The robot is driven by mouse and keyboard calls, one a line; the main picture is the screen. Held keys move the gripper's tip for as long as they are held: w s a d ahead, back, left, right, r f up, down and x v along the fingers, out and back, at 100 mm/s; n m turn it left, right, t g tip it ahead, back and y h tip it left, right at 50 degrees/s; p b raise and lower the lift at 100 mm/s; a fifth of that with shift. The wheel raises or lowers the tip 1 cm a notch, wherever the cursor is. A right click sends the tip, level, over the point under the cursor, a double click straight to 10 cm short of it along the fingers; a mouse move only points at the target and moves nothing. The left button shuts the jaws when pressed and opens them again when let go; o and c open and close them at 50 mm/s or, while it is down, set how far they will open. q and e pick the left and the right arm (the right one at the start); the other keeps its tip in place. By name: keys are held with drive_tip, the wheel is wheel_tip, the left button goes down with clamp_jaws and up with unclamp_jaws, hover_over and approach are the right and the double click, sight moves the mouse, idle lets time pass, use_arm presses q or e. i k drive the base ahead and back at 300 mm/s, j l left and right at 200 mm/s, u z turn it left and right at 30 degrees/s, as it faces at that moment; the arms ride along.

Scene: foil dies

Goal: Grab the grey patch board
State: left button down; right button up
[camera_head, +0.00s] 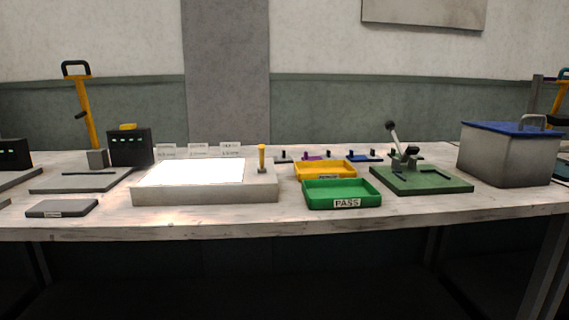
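A flat dark grey board (62,208) with a small pale label on its front edge lies near the front left of the workbench. The label is too small to read, so I cannot be sure that it is the patch board. It lies flat, apart from the light box to its right. Neither of my grippers is in view.

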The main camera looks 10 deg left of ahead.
sight(276, 161)
drive_tip(key=i+l, duration=0.75)
